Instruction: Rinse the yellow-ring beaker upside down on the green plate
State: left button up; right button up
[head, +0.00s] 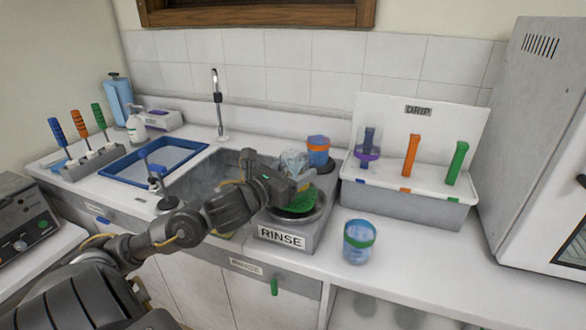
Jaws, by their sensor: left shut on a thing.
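My left gripper (287,189) reaches in from the left over the rinse station and is shut on a clear beaker (295,161). The beaker is partly hidden by the gripper; a small bit of yellow shows near the fingers, but its ring and which way up it is are hard to make out. The green plate (299,204) sits in the dark round basin of the station marked RINSE (281,238), just under the gripper. Whether the beaker touches the plate I cannot tell. My right gripper is not in view.
A green-ringed beaker (359,241) stands on the counter to the right. An orange-topped blue beaker (318,151) stands behind the station. The DRIP rack (408,208) has several coloured pegs, one with a purple-ringed beaker (367,155). The sink (201,176) and tap (218,106) are left.

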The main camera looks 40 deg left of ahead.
aim_at(294, 154)
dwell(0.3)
pick_arm(q)
jog(key=shift+r+p, duration=0.4)
jog(key=shift+r, duration=0.05)
notch_tip(294, 154, up, 3)
jog(key=shift+p, duration=1.1)
jog(key=shift+r+p, duration=0.55)
jog(key=shift+r, duration=0.15)
jog(key=shift+r+p, duration=0.35)
jog(key=shift+r, duration=0.3)
